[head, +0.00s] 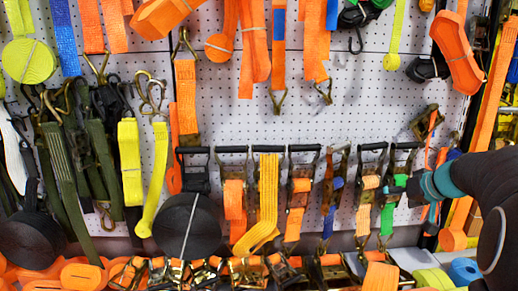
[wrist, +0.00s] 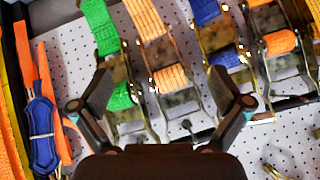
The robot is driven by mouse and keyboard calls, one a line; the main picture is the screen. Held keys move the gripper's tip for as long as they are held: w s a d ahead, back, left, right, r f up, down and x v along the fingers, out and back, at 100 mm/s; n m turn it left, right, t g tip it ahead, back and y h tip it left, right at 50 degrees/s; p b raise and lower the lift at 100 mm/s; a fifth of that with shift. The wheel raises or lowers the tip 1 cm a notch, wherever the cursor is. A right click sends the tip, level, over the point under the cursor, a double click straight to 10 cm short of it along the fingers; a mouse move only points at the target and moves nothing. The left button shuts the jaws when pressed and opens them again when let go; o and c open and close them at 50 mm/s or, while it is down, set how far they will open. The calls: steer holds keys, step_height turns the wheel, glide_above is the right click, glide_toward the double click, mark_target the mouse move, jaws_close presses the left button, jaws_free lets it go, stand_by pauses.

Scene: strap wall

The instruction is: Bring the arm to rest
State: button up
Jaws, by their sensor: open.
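My arm (head: 485,185) reaches in from the right edge of the head view, dark with teal bands. Its end is in front of the right part of the strap wall, by the ratchets with green and orange straps. In the wrist view my gripper (wrist: 161,78) has its two dark fingers spread wide apart with nothing held between them. Behind the fingers are ratchet buckles with a green strap (wrist: 101,26) and an orange strap (wrist: 146,18). I cannot tell how far the fingertips are from them. In the head view the fingers are hard to make out.
White pegboard (head: 330,110) carries hanging orange, yellow, blue and olive straps. A black webbing roll (head: 187,226) hangs lower left of centre. Ratchets and orange rolls (head: 82,276) crowd the bottom. A blue bundle (wrist: 41,130) hangs left in the wrist view. Bare pegboard shows at upper middle.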

steer(key=s+a+f+m+g+h+p, duration=0.1)
steer(key=s+a+f+m+g, duration=0.1)
steer(key=s+a, duration=0.5)
steer(key=s+a+f+m+g+h+p, duration=0.1)
steer(key=s+a+f+g+p, duration=0.2)
steer(key=s, duration=0.6)
steer(key=s+a+r+n+t+h+p, duration=0.1)
steer(key=s+a+r+n+p, duration=0.2)
steer(key=s+a, duration=0.9)
step_height(320, 180, up, 4)
steer(key=shift+s+f+n+t+p, duration=0.25)
steer(key=shift+s+n+t+p, duration=0.05)
steer(key=shift+s+n, duration=0.3)
